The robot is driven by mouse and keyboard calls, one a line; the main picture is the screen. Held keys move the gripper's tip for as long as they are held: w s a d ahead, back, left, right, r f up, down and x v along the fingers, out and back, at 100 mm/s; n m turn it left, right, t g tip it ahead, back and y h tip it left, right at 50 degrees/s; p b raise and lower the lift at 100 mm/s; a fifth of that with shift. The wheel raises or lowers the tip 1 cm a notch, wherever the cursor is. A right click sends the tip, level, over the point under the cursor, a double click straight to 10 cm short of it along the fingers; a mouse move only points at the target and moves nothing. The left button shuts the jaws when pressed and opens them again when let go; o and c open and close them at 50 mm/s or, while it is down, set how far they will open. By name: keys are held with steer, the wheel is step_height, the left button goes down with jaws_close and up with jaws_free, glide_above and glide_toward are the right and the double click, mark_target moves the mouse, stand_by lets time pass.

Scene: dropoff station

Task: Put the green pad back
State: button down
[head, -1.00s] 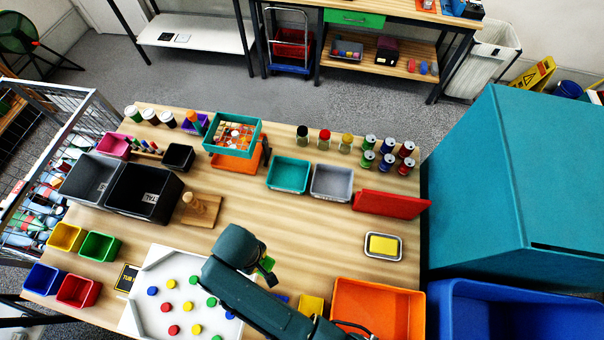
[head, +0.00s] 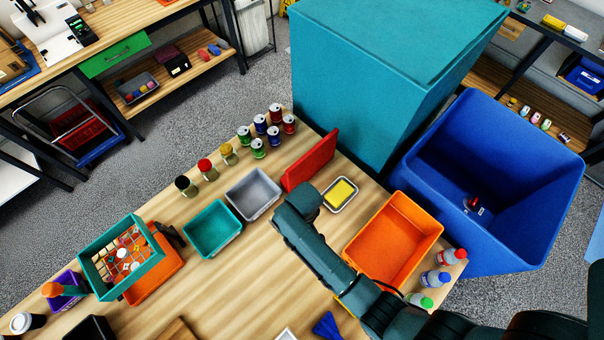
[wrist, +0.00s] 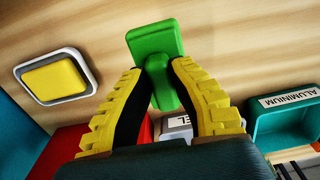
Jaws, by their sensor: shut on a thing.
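The green pad (wrist: 155,42) is a flat green block with a smaller green grip part, seen in the wrist view. My gripper (wrist: 158,68) is shut on its grip part, with the pad above the wooden table. In the head view my arm hides the gripper and the pad. A yellow pad (wrist: 55,76) lies in a small silver-rimmed tray (wrist: 28,94) to the left of my gripper in the wrist view. The tray also shows in the head view just right of my arm's end, with the yellow pad (head: 341,192) in it.
A red upright panel (head: 311,160), a grey bin (head: 236,207) and a teal bin (head: 196,244) stand behind my arm. An orange bin (head: 421,234) and several bottles are to the right. Several cans stand near the back edge.

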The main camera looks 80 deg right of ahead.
step_height(320, 180, down, 5)
steer(key=shift+f, duration=0.2)
steer(key=shift+f+b, duration=0.15)
steer(key=shift+b, duration=0.15)
steer(key=c, duration=1.1)
jaws_free()
step_height(320, 180, up, 12)
steer(key=shift+r+p, duration=0.2)
steer(key=shift+p, duration=0.4)
